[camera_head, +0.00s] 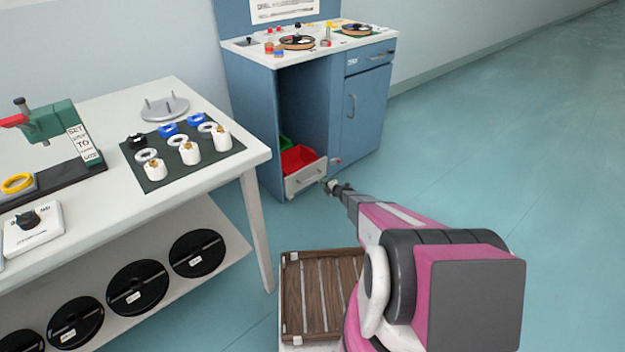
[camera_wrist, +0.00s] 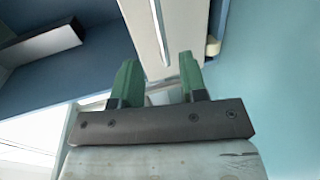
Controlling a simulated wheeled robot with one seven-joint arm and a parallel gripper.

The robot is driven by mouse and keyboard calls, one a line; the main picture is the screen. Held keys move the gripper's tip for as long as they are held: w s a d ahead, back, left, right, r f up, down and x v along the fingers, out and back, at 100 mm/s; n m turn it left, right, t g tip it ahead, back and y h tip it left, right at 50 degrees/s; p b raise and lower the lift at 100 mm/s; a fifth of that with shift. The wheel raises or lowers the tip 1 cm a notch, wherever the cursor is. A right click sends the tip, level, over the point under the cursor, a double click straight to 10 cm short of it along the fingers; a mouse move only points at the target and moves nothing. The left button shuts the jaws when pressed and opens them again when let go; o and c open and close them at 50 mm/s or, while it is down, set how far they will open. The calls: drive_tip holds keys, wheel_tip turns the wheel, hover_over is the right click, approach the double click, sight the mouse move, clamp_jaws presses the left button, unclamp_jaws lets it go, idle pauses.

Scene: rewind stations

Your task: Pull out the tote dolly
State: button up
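The tote dolly (camera_head: 292,187) stands in the open bay at the lower left of the blue cabinet. Its pale front panel has a bar handle (camera_head: 310,177), and a red tote and a green tote show behind the panel. My gripper (camera_head: 333,187) is low at the right end of that front. In the wrist view my two green fingers (camera_wrist: 158,82) are apart, with the pale panel (camera_wrist: 185,30) and its metal handle (camera_wrist: 158,28) ahead of them. I see nothing held, and I cannot tell whether a finger touches the panel.
A white table (camera_head: 215,181) with parts and a lower shelf of black reels stands at left. The blue cabinet (camera_head: 255,125) has a closed door (camera_head: 365,110) right of the bay. The floor (camera_head: 500,130) at right is clear. A slatted wooden deck (camera_head: 320,290) is near my arm.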

sight(312, 178)
drive_tip(key=x, duration=1)
drive_tip(key=shift+w+a, duration=0.15)
drive_tip(key=shift+w, duration=0.2)
clamp_jaws()
